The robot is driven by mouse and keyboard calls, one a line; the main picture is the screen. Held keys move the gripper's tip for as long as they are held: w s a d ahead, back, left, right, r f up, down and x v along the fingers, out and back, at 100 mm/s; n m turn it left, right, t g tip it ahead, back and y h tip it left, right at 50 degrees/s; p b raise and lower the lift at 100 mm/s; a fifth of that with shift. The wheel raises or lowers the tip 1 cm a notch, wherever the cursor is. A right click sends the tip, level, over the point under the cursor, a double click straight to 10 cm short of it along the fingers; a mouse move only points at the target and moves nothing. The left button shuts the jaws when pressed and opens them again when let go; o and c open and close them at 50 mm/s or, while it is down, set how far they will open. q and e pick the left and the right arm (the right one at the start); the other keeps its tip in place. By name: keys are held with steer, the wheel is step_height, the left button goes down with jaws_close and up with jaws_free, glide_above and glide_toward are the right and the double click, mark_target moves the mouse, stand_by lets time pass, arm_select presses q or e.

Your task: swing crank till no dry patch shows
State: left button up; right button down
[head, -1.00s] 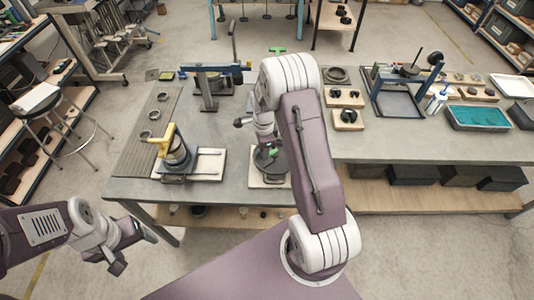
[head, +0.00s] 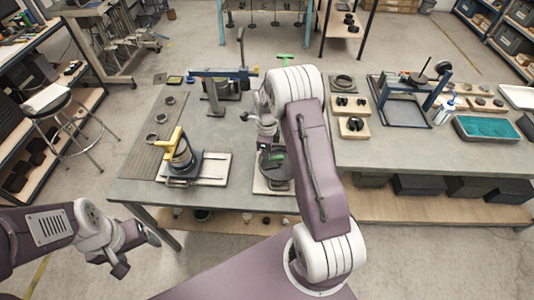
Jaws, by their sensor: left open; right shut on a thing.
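The handle itself is mostly hidden by the gripper and my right arm. The pan's surface is partly covered, so I cannot tell whether a dry patch shows. My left gripper (head: 137,256) is open and empty, low at the left, off the table's front edge.
A yellow-levered press (head: 180,150) stands left of the pan. A blue lever frame (head: 222,75) stands behind. A green T-handle (head: 286,57) rises at the back. A teal tray (head: 488,129) and blue frame (head: 405,97) are on the right table (head: 400,150). A stool (head: 48,105) stands left.

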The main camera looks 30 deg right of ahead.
steer(key=c, duration=1.3)
jaws_free()
step_height(320, 180, up, 9)
steer(key=shift+f+b, duration=0.15)
steer(key=shift+b, duration=1)
steer(key=shift+r, duration=0.2)
